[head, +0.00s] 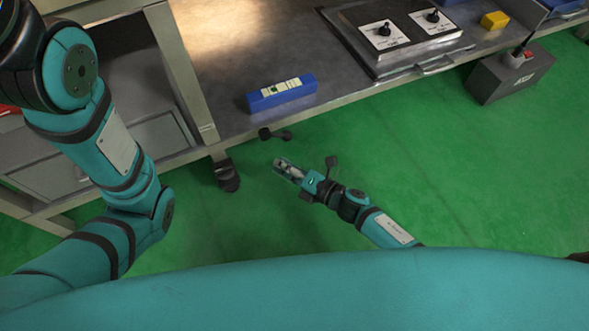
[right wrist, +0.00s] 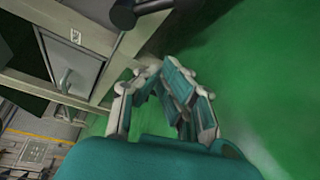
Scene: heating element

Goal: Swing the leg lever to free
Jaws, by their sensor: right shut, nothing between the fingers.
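A dark lever with a rounded end (head: 275,134) sticks out below the front edge of the workbench, over the green floor. A dark bar with a round end, likely the same lever, crosses the top of the right wrist view (right wrist: 148,7). My right gripper (head: 280,166) is low in front of the bench, below the lever in the head view and apart from it. Its fingers are shut and empty, and they also show in the right wrist view (right wrist: 160,75). My left arm shows at the left; its gripper is out of view.
A grey box (head: 508,78) sits at the right. The green floor (head: 430,150) is clear.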

